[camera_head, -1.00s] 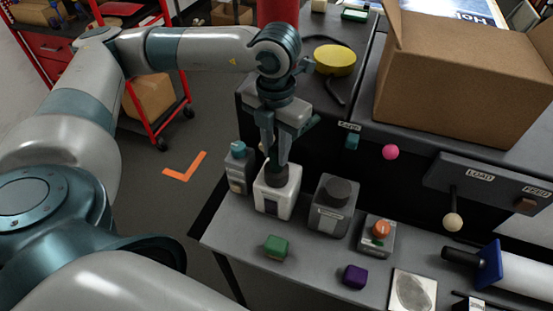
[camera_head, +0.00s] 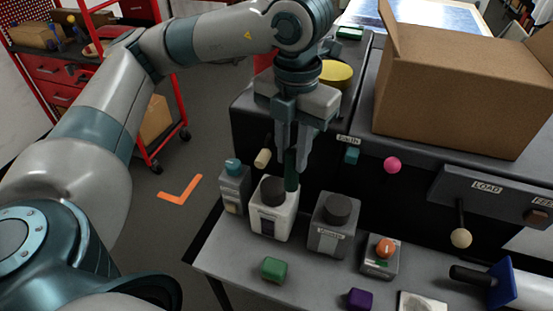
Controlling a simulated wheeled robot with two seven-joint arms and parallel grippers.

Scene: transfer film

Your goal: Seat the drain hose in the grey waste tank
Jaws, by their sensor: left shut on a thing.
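My left gripper (camera_head: 293,155) points down above the row of containers and is shut on a dark green, tube-like piece, which looks like the drain hose (camera_head: 291,172). The hose's lower end is beside the dark cap of a white container (camera_head: 264,222); I cannot tell whether it touches it. To the right, a grey tank (camera_head: 329,238) with a dark round top and a small label stands upright on the shelf. It looks like the waste tank, but the label is too small to read surely. My right gripper is out of view.
A small grey bottle with a teal cap (camera_head: 234,190) stands left of the white container. A green block (camera_head: 274,269), a purple block (camera_head: 360,299) and an orange-knobbed box (camera_head: 381,259) are on the shelf (camera_head: 228,254). A tan-tipped lever (camera_head: 262,158) and pink knob (camera_head: 392,165) stick out behind.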

